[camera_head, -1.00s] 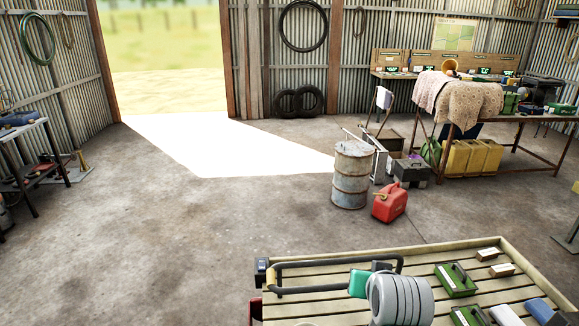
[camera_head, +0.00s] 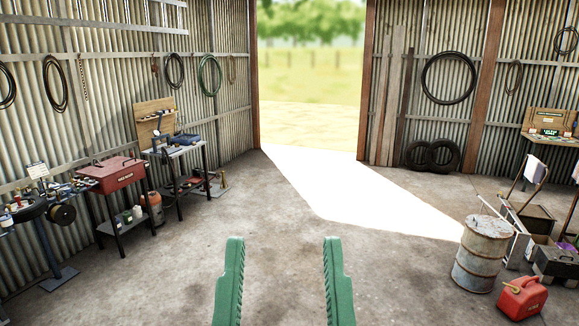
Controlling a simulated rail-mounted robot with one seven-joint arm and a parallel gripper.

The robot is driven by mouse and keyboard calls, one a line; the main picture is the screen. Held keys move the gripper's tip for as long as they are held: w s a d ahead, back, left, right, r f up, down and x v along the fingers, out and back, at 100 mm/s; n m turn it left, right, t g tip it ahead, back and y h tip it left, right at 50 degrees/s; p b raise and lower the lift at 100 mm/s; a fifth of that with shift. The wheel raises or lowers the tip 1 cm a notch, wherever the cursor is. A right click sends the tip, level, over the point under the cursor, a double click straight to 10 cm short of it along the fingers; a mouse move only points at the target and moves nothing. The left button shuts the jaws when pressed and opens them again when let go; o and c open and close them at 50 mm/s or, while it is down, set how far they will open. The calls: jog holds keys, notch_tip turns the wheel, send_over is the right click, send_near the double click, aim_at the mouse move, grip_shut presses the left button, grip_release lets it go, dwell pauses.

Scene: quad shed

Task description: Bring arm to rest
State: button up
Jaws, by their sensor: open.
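My gripper (camera_head: 284,242) shows at the bottom centre of the head view. Its two green, ridged fingers stand upright and well apart, with only bare concrete floor visible between them. It holds nothing. The fingers' lower ends and the rest of the arm are cut off by the bottom edge of the frame.
A rusty drum (camera_head: 484,254) and a red fuel can (camera_head: 522,298) stand on the floor at the right. A red toolbox (camera_head: 112,174) on a stand and a workbench (camera_head: 180,150) line the left wall. The middle floor and sunlit doorway are clear.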

notch_tip(320, 180, up, 5)
jog(key=shift+r+p, duration=0.15)
jog(key=shift+p, duration=1.1)
notch_tip(320, 180, down, 53)
jog(key=b, duration=5.2)
jog(key=shift+d+r+h, duration=0.15)
jog(key=shift+d+h, duration=0.1)
jog(key=shift+h, duration=0.15)
